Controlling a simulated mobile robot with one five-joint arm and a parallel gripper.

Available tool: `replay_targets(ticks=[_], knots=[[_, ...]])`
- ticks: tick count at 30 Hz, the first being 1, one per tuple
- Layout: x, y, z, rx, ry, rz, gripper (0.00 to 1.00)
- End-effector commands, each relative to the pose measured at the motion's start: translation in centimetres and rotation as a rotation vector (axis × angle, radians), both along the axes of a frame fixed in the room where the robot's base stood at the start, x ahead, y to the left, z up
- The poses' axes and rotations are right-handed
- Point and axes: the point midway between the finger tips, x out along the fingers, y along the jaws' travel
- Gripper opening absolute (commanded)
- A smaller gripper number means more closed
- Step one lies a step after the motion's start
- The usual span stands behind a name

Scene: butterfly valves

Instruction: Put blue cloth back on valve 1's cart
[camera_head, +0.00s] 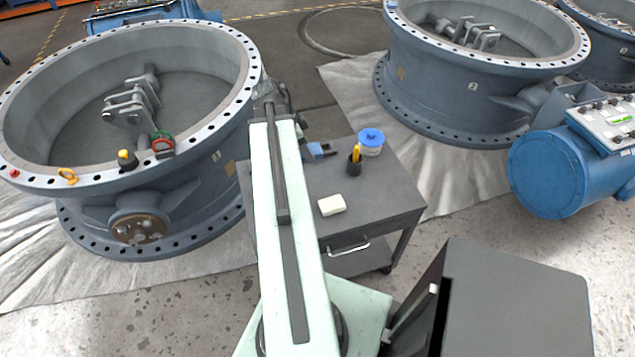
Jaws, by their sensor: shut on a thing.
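My pale green arm reaches away from me, over the left side of a dark grey cart (395,192) beside valve 1 (205,190). My gripper (272,100) is at its far end, near the valve's right rim. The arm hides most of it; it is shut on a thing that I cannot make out. A small blue and dark thing (318,150) shows at the cart's back left, just right of my arm. I cannot tell whether it is cloth. No spread blue cloth shows on the open cart top.
The cart bears a blue-lidded tub (371,142), a dark cup with a yellow item (355,160) and a white block (332,205). Its front middle and right are clear. Valve 2 (465,85) stands behind.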

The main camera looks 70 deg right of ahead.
Motion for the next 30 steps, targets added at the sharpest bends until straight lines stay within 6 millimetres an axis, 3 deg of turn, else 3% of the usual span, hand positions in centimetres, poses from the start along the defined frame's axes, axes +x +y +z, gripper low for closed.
replay_targets(ticks=[2, 9, 12, 19, 27, 30], knots=[[-0.1, -0.2, -0.5, 0.0, 0.0, -0.001, 0.21], [-2.6, -3.0, -7.0, -0.001, 0.0, 0.011, 0.21], [-3.4, -3.8, -8.2, 0.0, 0.0, 0.017, 0.21], [-3.6, -4.0, -8.6, 0.0, 0.0, 0.022, 0.21], [-3.6, -4.0, -14.0, 0.0, 0.0, 0.021, 0.21], [-3.6, -4.0, -14.6, 0.0, 0.0, 0.021, 0.21]])
